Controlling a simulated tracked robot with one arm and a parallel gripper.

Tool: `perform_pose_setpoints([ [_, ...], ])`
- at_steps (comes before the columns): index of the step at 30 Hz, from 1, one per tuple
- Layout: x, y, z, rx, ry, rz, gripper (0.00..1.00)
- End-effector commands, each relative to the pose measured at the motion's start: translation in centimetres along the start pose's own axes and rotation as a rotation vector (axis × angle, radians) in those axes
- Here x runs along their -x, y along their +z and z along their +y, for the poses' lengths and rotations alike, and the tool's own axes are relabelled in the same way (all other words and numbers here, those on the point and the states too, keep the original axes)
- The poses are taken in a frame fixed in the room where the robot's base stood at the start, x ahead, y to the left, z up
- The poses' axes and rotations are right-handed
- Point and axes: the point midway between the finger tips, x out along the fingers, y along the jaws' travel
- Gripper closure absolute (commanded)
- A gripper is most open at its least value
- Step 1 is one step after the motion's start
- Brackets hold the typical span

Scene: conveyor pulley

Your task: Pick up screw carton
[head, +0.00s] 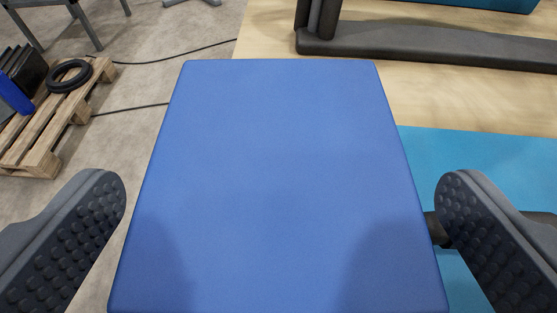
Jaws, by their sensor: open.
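A large plain blue box (280,130), which appears to be the screw carton, fills the middle of the head view. Its flat top face shows, with no print or label on it. My gripper (282,205) is open, with one dark studded finger pad to the left of the box and the other to its right. A gap shows between the left pad and the box, and a small gap on the right too. Soft shadows fall on the box's near corners. The box's lower sides and what it rests on are hidden.
A wooden pallet (45,125) with a black ring (69,77) and dark boxes stands on the grey floor at left. Black cables cross the floor. A light wooden surface (440,95), a teal mat (470,160) and a dark bar (430,42) lie at right.

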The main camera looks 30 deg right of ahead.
Motion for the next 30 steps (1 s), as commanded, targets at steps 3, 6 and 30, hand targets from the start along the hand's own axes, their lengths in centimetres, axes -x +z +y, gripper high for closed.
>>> perform_pose_setpoints([
  [3, -1.6, -0.1, 0.1, -0.002, 0.002, 0.001, 0.00],
  [6, -2.8, -0.2, 0.1, -0.001, 0.001, 0.002, 0.00],
  [30, -3.6, -0.3, 0.1, 0.000, 0.002, 0.001, 0.55],
])
